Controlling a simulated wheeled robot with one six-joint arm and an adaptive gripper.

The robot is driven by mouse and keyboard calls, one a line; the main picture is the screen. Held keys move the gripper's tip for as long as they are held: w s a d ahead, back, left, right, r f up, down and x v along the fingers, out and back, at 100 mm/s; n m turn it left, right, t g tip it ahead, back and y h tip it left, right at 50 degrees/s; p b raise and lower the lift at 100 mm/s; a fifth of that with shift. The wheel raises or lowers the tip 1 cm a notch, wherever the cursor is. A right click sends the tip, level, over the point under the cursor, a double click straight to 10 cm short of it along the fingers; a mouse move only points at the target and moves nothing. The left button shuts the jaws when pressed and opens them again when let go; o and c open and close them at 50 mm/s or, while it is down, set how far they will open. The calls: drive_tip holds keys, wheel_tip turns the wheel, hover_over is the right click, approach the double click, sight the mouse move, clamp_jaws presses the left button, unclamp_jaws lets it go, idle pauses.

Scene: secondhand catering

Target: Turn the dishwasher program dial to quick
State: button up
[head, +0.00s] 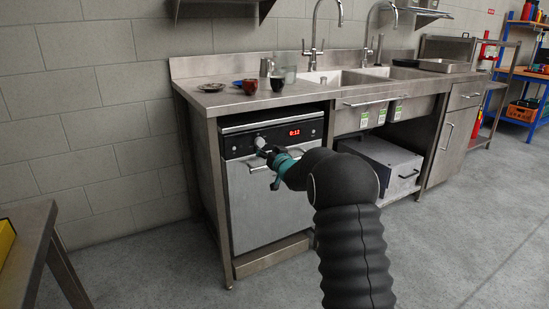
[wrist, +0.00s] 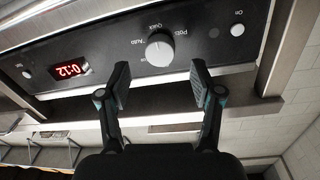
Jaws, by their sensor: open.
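The dishwasher (head: 265,195) has a black control panel with a pale round program dial (head: 260,142). In the wrist view the dial (wrist: 160,49) appears upside down, with "Pots", "Quick" and "Auto" printed around it. I cannot tell clearly which label its pointer faces. My gripper (wrist: 160,82) is open, its two fingers apart on either side of the dial's line and just short of it; nothing is between them. In the head view my gripper (head: 266,156) is at the panel, partly covering the area below the dial.
A red display (wrist: 71,70) reads 0:12, and a round "On" button (wrist: 237,30) is on the panel. The dishwasher's door handle (head: 262,168) is just below my gripper. Cups and a saucer (head: 211,87) stand on the steel counter (head: 225,102) above. The floor in front is clear.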

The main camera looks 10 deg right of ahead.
drive_tip(key=v, duration=0.7)
drive_tip(key=shift+s, duration=0.1)
drive_tip(key=s+d+f+g+h, duration=0.2)
drive_tip(key=d+f+g+h, duration=0.2)
drive_tip(key=f, duration=0.6)
drive_tip(key=s+d+f+m+g+h, duration=0.15)
drive_tip(key=s+f+g, duration=0.25)
drive_tip(key=s, duration=0.7)
drive_tip(key=s+a+r+g, duration=0.1)
drive_tip(key=s+r, duration=0.3)
drive_tip(key=s, duration=0.9)
drive_tip(key=s+a+r+g, duration=0.1)
drive_tip(key=s+a+r, duration=0.3)
drive_tip(key=s, duration=1)
drive_tip(key=s+a+r+g+y, duration=0.1)
drive_tip(key=s+a+r, duration=0.2)
drive_tip(key=s, duration=1)
drive_tip(key=shift+s+r+n+g, duration=0.4)
drive_tip(key=shift+r+n, duration=0.05)
drive_tip(key=shift+r, duration=0.4)
drive_tip(key=shift+c, duration=0.2)
